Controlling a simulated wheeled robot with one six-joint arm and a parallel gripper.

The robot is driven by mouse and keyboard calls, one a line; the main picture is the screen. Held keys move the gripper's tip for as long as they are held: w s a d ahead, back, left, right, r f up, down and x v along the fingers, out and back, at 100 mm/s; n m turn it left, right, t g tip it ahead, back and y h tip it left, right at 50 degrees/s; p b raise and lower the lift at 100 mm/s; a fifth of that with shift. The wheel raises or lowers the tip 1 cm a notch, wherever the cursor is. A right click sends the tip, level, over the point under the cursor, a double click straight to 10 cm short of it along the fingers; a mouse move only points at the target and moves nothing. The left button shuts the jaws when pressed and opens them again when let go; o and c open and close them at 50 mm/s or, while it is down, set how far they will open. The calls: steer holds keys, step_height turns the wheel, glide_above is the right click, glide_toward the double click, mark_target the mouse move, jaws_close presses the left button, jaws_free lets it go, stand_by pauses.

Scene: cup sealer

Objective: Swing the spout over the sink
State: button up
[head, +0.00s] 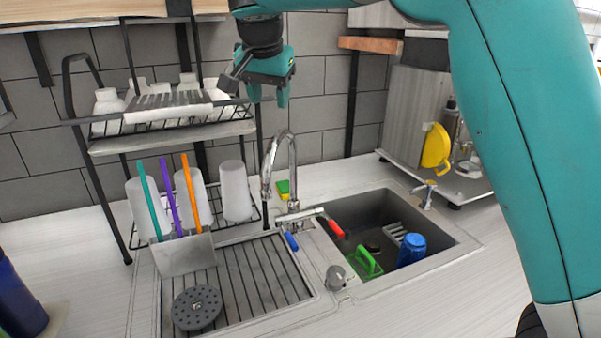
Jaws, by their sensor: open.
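The chrome faucet's gooseneck spout (279,138) rises behind the counter. Its open end hangs to the left, over the edge of the ribbed drainboard (255,275), not over the basin. The faucet body has a red handle (335,228) and a blue handle (291,241). The dark grey sink (440,248) lies to the right of the faucet. My gripper (269,96) is open and empty, pointing down above the spout. It appears apart from the spout, though the depth between them is hard to tell.
A black rack (72,122) with bottles and white cups stands left of the faucet. A holder (185,256) with coloured sticks stands on the drainboard. A blue cup (411,247) and green-handled tool (364,262) are in the sink.

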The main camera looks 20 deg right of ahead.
steer(key=p+v, duration=0.2)
steer(key=v, duration=0.4)
steer(key=s+f+n+g+y+b, duration=0.1)
steer(key=s+f+n+y+b, duration=0.1)
steer(key=s+f+n+b, duration=0.4)
steer(key=shift+s+d+f+n+y, duration=0.35)
steer(key=shift+s+f+n, duration=1.75)
steer(key=shift+s+f, duration=2.2)
steer(key=shift+r, duration=0.1)
step_height(320, 180, up, 14)
steer(key=m+t+h+p, duration=0.1)
steer(key=m+h+p, duration=0.2)
steer(key=m+p, duration=0.45)
glide_above(277, 136)
steer(key=s+a+b, duration=0.1)
steer(key=s+a, duration=0.2)
steer(key=s, duration=0.3)
steer(key=m, duration=0.2)
steer(key=shift+y, duration=0.25)
steer(key=x, duration=0.5)
steer(key=p+x, duration=0.1)
steer(key=x, duration=1.1)
steer(key=shift+d+r+p, duration=0.1)
steer(key=shift+d+p, duration=0.15)
steer(key=shift+p, duration=0.05)
